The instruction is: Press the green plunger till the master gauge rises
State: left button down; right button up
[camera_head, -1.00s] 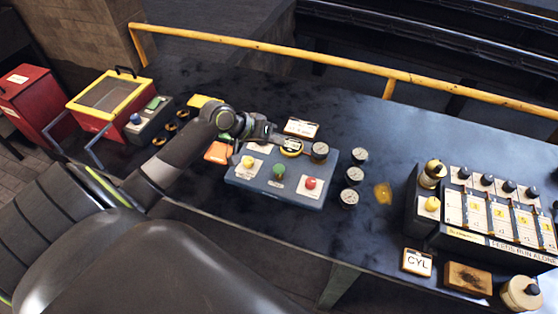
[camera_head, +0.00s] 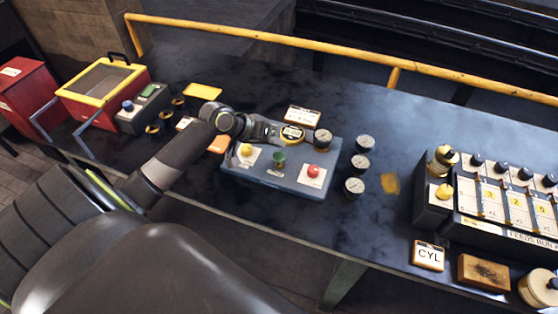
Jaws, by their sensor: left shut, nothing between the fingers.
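The green plunger (camera_head: 279,157) stands in the middle of a blue-grey control box (camera_head: 262,177), between a yellow knob (camera_head: 247,150) and a red knob (camera_head: 314,171). A yellow-rimmed gauge (camera_head: 292,133) sits at the back of the box; its reading is too small to make out. My left gripper (camera_head: 279,138) is shut and empty, just behind the green plunger and beside the yellow-rimmed gauge. I cannot tell whether its tips touch the plunger. My right gripper is not in view.
A black switch unit (camera_head: 432,210) fills the bench's right end. A red box with a yellow lid (camera_head: 99,91) stands left. A yellow rail (camera_head: 300,47) runs behind.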

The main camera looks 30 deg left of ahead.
aim_at(277, 157)
pick_arm(q)
jog(key=shift+f+b, duration=0.3)
jog(key=shift+f, duration=0.75)
dwell(1.2)
jog(key=shift+f, duration=0.4)
jog(key=shift+s+f+b, duration=0.15)
jog(key=shift+f+b, duration=0.45)
jog(key=shift+f, duration=0.8)
dwell(1.0)
jog(key=shift+r, duration=0.1)
jog(key=shift+r+p, duration=1.7)
jog(key=shift+p, duration=0.25)
